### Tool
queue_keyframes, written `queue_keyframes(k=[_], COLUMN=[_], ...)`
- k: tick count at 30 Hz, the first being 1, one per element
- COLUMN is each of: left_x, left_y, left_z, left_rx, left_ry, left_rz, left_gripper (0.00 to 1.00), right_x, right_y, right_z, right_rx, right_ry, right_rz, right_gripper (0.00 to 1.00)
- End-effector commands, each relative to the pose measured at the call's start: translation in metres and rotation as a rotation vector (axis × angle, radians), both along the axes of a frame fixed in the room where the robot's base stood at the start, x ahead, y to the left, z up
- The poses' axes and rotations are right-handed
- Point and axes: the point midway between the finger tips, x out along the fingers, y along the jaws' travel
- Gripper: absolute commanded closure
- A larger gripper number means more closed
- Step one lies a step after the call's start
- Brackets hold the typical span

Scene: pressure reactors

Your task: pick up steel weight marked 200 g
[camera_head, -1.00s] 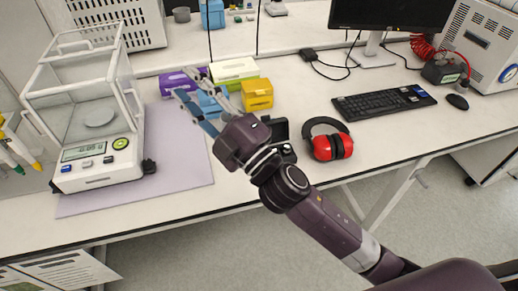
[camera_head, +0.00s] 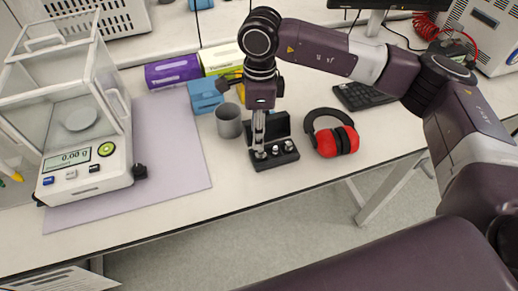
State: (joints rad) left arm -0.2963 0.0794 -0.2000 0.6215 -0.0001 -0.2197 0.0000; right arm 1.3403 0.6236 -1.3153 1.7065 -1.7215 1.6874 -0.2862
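Several small steel weights (camera_head: 275,150) stand in a black weight case (camera_head: 292,159) with its lid raised at the back. Their markings are too small to read, so I cannot tell which is the 200 g one. My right gripper (camera_head: 259,148) points straight down over the left part of the case. Its fingertips are at or just above a weight at the left; contact is unclear. The fingers show nearly edge-on, so their gap is hidden. My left gripper is not in view.
A grey cup (camera_head: 228,121) stands close left of the gripper. Red ear defenders (camera_head: 337,140) lie to the right. A glass-walled balance (camera_head: 90,165) reading 0.00 g stands left by a bare lilac mat (camera_head: 175,165). Purple (camera_head: 172,71) and blue (camera_head: 204,95) boxes are behind.

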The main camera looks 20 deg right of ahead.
Motion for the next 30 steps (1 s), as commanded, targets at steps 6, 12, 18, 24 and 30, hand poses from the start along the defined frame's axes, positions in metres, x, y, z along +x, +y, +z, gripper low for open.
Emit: queue_keyframes(k=[6, 12, 18, 24, 30], left_x=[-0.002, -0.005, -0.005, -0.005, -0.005], left_y=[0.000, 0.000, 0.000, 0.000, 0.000], left_z=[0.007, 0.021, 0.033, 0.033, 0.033], left_rx=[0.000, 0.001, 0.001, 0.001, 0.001], left_ry=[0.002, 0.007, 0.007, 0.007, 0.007], left_rz=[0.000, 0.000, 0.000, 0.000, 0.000], left_gripper=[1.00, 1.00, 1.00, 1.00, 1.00], right_x=[0.003, 0.004, 0.007, 0.008, 0.007], right_y=[-0.012, -0.012, -0.012, -0.012, -0.012], right_z=[-0.014, -0.036, -0.066, -0.076, -0.076], right_rx=[-0.038, -0.036, -0.032, -0.032, -0.031], right_ry=[-0.002, 0.001, -0.001, -0.006, -0.005], right_rz=[-0.006, -0.007, -0.005, -0.004, -0.004], right_gripper=[0.66, 0.66, 0.66, 0.66, 0.74])
